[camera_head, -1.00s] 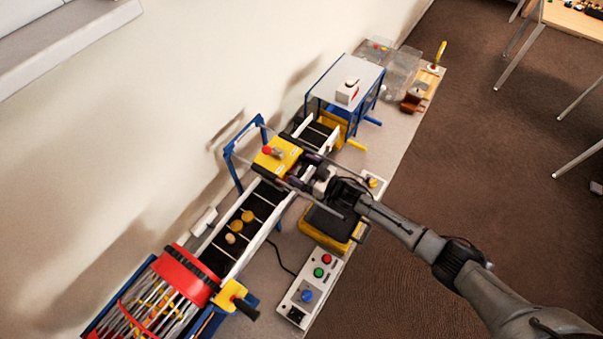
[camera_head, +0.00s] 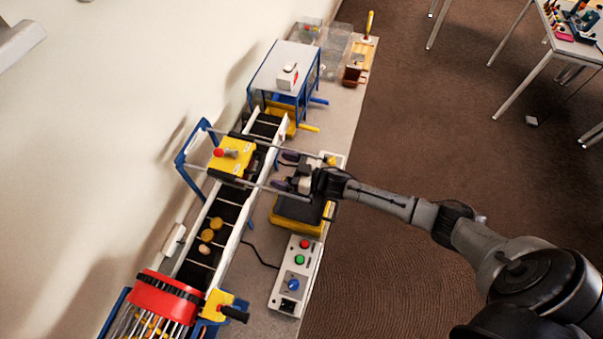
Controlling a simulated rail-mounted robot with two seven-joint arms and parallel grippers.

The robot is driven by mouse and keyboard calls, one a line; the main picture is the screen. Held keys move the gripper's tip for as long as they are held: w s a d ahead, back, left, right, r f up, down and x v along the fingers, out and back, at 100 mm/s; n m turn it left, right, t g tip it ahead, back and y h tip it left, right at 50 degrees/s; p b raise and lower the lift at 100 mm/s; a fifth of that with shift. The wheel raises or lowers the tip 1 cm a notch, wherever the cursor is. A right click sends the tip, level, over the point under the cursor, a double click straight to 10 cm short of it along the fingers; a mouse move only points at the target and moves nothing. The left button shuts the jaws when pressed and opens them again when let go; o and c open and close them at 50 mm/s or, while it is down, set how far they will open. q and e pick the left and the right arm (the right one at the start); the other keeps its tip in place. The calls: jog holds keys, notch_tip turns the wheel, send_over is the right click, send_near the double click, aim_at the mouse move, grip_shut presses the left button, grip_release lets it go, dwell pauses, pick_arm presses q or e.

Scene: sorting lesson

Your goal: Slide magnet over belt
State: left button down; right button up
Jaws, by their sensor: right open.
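The magnet is a yellow block (camera_head: 231,158) with a red knob and a grey handle on top. It sits on two thin rails of a blue frame (camera_head: 186,160), above the black belt (camera_head: 228,206). My right gripper (camera_head: 283,170) is open and empty, to the right of the magnet and apart from it, near the right ends of the rails. Several small round tan pieces (camera_head: 208,235) lie on the belt in front of the rails. My left gripper is not in view.
A red drum (camera_head: 166,297) stands at the near end of the belt. A control box (camera_head: 296,275) with buttons and a black-and-yellow unit (camera_head: 297,215) are on the right. A blue-framed stand (camera_head: 284,68) and clear bins (camera_head: 333,48) are beyond.

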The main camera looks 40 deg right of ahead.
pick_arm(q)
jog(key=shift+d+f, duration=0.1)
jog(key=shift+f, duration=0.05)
pick_arm(e)
jog(key=v, duration=0.6)
jog(key=shift+s, duration=0.15)
jog(key=shift+d, duration=0.1)
